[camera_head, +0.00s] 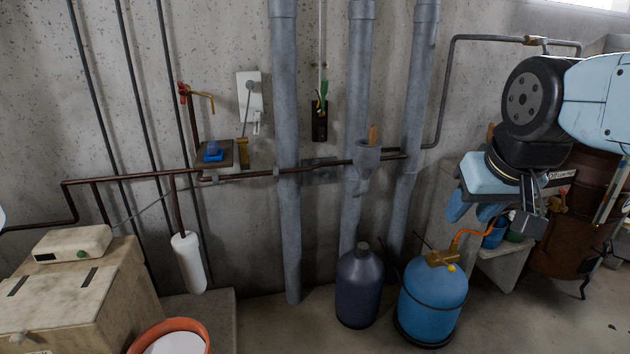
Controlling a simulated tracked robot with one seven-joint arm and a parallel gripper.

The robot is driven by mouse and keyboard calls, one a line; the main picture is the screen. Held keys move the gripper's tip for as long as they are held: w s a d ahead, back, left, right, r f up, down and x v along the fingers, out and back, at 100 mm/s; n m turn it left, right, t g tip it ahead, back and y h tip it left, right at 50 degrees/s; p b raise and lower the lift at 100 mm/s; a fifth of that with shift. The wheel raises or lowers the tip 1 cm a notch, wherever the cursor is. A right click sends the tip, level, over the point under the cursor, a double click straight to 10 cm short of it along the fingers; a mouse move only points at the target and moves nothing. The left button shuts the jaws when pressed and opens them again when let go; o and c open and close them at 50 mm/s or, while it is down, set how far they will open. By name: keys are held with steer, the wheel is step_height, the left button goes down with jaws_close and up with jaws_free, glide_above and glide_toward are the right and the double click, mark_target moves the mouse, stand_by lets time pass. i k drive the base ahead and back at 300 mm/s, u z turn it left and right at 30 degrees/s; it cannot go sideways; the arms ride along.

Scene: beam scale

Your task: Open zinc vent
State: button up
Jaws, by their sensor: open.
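No part is plainly marked as the zinc vent. Three grey zinc-like pipes run up the concrete wall, a left pipe (286,150), a middle pipe (358,80) and a right pipe (415,110). A grey funnel-shaped fitting (366,162) sits at the middle pipe, with a small wooden piece (373,135) standing at its top. I cannot tell whether any vent there is open or shut. My gripper (530,208) hangs at the right, apart from the pipes, with its jaws open and nothing seen between them.
A dark bottle (360,292) and a blue gas tank (432,300) stand below the pipes. A rusty horizontal pipe (240,177) crosses the wall. At left are a box (75,300) and an orange pot (190,327). A rusty barrel (565,245) stands behind my arm.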

mark_target(326, 175)
steer(key=z, duration=0.15)
steer(key=i, duration=0.95)
steer(key=u, duration=0.1)
